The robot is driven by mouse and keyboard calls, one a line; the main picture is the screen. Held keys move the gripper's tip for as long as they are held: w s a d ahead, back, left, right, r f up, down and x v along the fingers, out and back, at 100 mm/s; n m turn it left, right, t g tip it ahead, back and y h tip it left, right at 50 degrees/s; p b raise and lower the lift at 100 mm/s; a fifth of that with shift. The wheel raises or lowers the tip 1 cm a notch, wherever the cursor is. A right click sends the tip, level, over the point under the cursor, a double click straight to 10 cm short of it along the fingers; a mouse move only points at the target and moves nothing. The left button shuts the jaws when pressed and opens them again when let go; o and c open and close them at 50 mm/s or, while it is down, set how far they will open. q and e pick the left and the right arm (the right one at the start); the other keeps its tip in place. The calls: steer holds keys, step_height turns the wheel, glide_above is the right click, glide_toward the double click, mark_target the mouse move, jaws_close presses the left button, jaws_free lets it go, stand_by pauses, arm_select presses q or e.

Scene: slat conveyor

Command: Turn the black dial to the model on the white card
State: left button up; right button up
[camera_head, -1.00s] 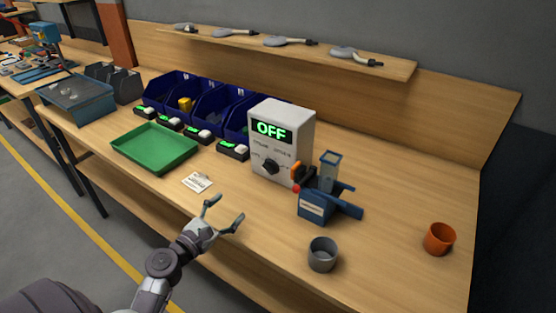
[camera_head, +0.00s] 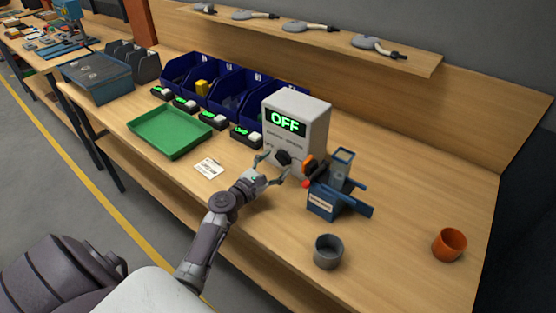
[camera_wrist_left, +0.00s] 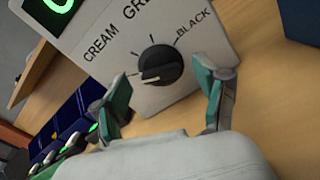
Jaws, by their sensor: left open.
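The black dial (camera_head: 283,157) is on the front of a white box (camera_head: 312,110) whose green display reads OFF. In the left wrist view the black dial (camera_wrist_left: 160,65) has a pale pointer mark toward its lower left, with the labels CREAM, GR... (partly cut off) and BLACK around it. The white card (camera_head: 208,168) lies flat on the bench, left of my gripper; its print is too small to read. My left gripper (camera_head: 272,168) is open just in front of the dial. In the wrist view its fingertips (camera_wrist_left: 170,88) are on either side below the dial, apart from it. My right gripper is not visible.
A blue device (camera_head: 325,204) with an orange part stands close right of the box. A grey cup (camera_head: 328,252) and an orange cup (camera_head: 449,245) stand farther right. A green tray (camera_head: 170,148), small black units with green displays and blue bins (camera_head: 222,95) are left.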

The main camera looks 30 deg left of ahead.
arm_select(q)
steer(key=shift+w, duration=0.7)
steer(key=shift+c, duration=0.7)
steer(key=c, duration=1)
